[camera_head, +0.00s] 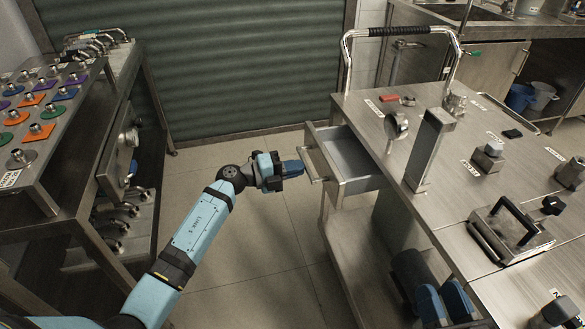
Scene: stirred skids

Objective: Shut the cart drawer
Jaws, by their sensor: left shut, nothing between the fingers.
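The cart drawer (352,156) is pulled out from the left side of the steel cart (385,175), under its top, and I can see into its grey tray. No contents show in the visible part. Its front panel (322,152) faces left and carries a bar handle (314,172). My left gripper (299,168) is shut and empty, its blue fingers pointing right at the drawer front, close to the handle. I cannot tell whether the fingertips touch it.
A push bar (400,31) rises at the cart's far end. Metal fittings and a black-handled device (508,230) stand on the cart top. Dark and blue shapes (432,303) show below it. A rack with coloured tags (40,105) stands left. The floor between is clear.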

